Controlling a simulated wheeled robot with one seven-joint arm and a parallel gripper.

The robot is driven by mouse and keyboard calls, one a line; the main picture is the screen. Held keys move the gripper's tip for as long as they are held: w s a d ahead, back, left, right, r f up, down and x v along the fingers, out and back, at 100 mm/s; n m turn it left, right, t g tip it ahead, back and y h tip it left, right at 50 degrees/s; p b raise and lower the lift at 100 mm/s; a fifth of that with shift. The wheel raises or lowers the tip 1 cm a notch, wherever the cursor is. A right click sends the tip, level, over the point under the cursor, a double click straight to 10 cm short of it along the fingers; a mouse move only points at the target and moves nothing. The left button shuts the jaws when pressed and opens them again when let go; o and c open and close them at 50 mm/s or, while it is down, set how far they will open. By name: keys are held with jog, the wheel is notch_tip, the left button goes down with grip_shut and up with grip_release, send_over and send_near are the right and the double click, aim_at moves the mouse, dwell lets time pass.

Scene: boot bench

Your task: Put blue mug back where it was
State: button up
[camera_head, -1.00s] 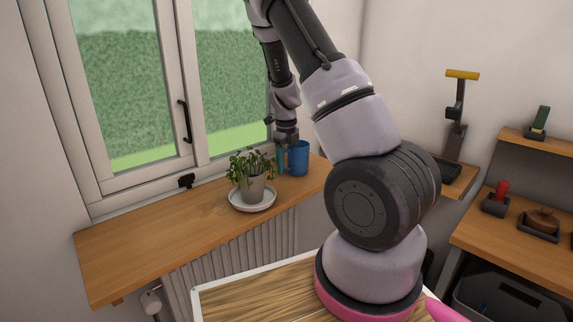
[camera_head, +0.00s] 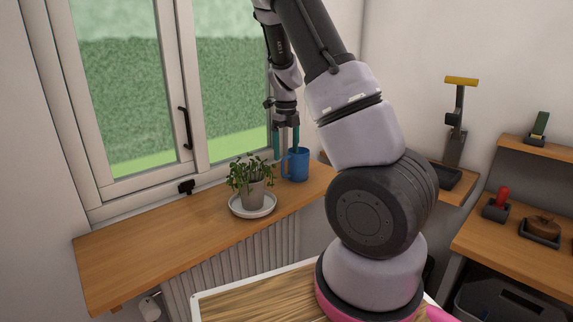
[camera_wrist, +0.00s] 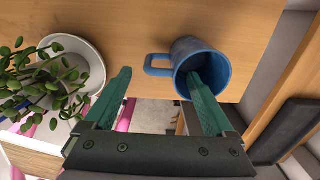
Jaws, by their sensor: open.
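The blue mug (camera_head: 298,166) stands upright on the wooden windowsill shelf (camera_head: 140,240), to the right of the potted plant. Its handle points left. In the wrist view the mug (camera_wrist: 188,50) is at top centre-right, with its opening toward the camera. My gripper (camera_head: 286,150) is above the mug, with its teal fingers pointing down and spread apart. In the wrist view my gripper (camera_wrist: 160,88) is open and empty between the fingers. The right finger overlaps the mug's opening; the left finger lies left of the handle.
A potted plant (camera_head: 252,182) on a white saucer (camera_head: 253,210) stands close left of the mug. The window (camera_head: 130,90) is behind the shelf. The shelf's left part is bare. A workbench (camera_head: 505,240) with small tools is at the right.

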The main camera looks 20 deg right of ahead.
notch_tip(320, 180, up, 4)
jog(key=shift+r, duration=0.2)
jog(key=s+a+r+n+t+y, duration=0.1)
jog(key=s+a+r+n+t, duration=0.2)
jog(key=s+r+n, duration=0.7)
jog(key=s+a+r+n+t+y, duration=0.1)
jog(key=s+a+r+n+t, duration=0.3)
jog(key=s+n, duration=1.1)
jog(key=shift+a+r+n, duration=1.55)
jog(key=shift+r+n, duration=0.05)
jog(key=shift+r, duration=1.6)
